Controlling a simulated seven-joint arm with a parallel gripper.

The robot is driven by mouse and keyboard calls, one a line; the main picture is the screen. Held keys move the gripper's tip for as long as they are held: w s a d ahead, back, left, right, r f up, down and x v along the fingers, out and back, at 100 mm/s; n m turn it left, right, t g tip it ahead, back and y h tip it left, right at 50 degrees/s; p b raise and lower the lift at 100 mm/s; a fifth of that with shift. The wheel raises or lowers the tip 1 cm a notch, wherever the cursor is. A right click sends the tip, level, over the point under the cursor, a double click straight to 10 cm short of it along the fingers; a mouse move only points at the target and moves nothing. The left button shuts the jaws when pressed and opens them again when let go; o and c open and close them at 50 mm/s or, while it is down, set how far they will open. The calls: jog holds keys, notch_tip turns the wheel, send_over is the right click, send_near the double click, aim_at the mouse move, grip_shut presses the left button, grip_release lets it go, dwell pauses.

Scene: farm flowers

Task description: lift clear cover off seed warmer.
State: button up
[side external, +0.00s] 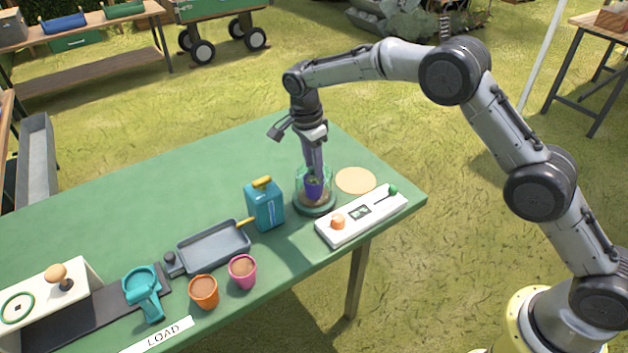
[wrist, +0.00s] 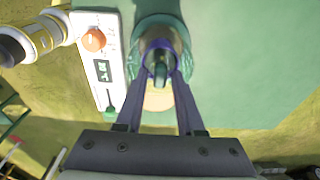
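The seed warmer (side external: 314,208) is a round, dark green base near the table's right end. A clear, teal-tinted wall (side external: 298,186) rises from it, taken to be its cover; the upper edge is hard to make out. A purple pot (side external: 314,189) with a small green plant shows within it. In the wrist view, the purple ring (wrist: 160,46) and a dark teal upright piece (wrist: 160,72) lie between the fingers. My gripper (side external: 313,171) points straight down at the warmer. Its fingers (wrist: 161,80) are apart, with visible gaps beside the teal piece. Any contact at the fingertips is hidden.
A white panel (side external: 345,228) with an orange knob and green lever stands just right of the warmer. A tan disc (side external: 356,180) lies behind. The table's back left is clear.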

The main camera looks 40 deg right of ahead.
grip_shut()
dwell(1.1)
